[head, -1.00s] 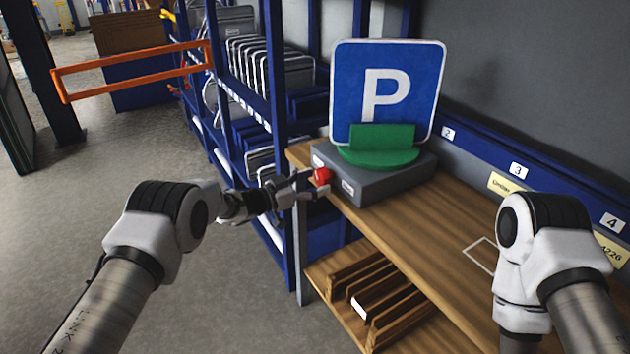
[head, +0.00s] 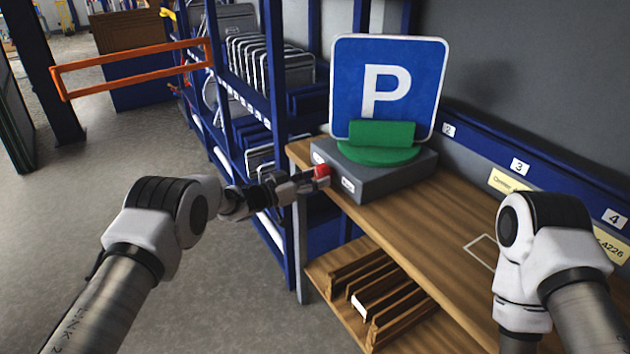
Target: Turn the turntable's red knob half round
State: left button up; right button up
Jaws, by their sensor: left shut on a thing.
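The turntable is a grey box (head: 372,181) with a round green top (head: 378,154) at the left end of the wooden bench. A blue parking sign (head: 387,85) with a white P stands upright on it, behind a green block (head: 382,134). The red knob (head: 321,171) is on the box's left front side. My left gripper (head: 318,178) is shut on the red knob and partly hides it. My right arm comes in at the lower right; its gripper is out of view.
The bench top (head: 455,235) is clear in front of the box, apart from a white outlined square (head: 482,250). A lower shelf holds a wooden slotted rack (head: 385,300). A blue shelving unit (head: 275,120) stands behind my left gripper.

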pick_arm(q)
jog(key=n+b, duration=0.1)
jog(key=n, duration=0.4)
jog(key=shift+r, duration=0.1)
jog(key=shift+n, duration=0.4)
jog(key=o, duration=1.2)
jog(key=shift+d, duration=0.1)
jog(key=shift+c, duration=0.2)
jog(key=v, duration=1.2)
